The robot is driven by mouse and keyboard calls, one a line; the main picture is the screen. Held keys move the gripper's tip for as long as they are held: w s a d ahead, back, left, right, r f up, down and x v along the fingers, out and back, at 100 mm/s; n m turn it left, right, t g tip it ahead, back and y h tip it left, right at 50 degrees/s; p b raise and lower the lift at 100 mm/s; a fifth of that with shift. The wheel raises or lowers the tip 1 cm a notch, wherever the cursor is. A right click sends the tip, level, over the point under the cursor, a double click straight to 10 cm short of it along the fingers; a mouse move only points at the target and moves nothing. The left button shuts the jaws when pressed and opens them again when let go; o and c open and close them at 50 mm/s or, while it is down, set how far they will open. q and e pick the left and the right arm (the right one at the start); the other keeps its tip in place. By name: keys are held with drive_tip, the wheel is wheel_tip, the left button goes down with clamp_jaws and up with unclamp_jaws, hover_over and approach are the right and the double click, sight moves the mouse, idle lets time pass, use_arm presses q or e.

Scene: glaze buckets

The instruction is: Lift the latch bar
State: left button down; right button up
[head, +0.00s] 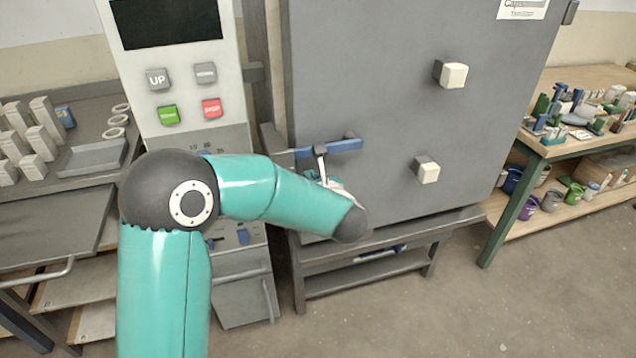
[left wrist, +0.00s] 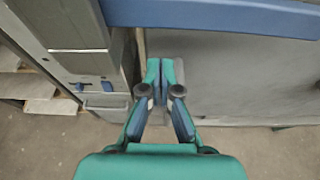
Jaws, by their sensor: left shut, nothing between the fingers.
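The latch bar is a blue horizontal bar (head: 342,146) across the left edge of the grey kiln door (head: 385,95). It also crosses the top of the left wrist view (left wrist: 220,15). My left gripper (head: 319,152) is mostly hidden behind my own forearm, with its tip at the bar's middle in the head view. In the left wrist view its fingers (left wrist: 166,66) are together and empty, and the bar passes above their tips in the picture. I cannot tell whether they touch it. My right gripper is not in view.
A control panel (head: 187,75) with buttons stands left of the kiln. Two pale blocks (head: 454,75) stick out from the door. A shelf with white blocks (head: 45,140) is at left, and a cluttered workbench (head: 575,140) at right. Open floor (head: 480,310) lies in front.

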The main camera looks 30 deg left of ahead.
use_arm(q)
wheel_tip(320, 180, up, 3)
drive_tip(key=shift+d+r+p, duration=0.1)
drive_tip(key=shift+r+p, duration=0.1)
drive_tip(key=shift+p, duration=0.25)
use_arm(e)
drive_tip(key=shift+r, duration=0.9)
use_arm(q)
drive_tip(key=shift+s+d, duration=0.1)
drive_tip(key=shift+r, duration=0.15)
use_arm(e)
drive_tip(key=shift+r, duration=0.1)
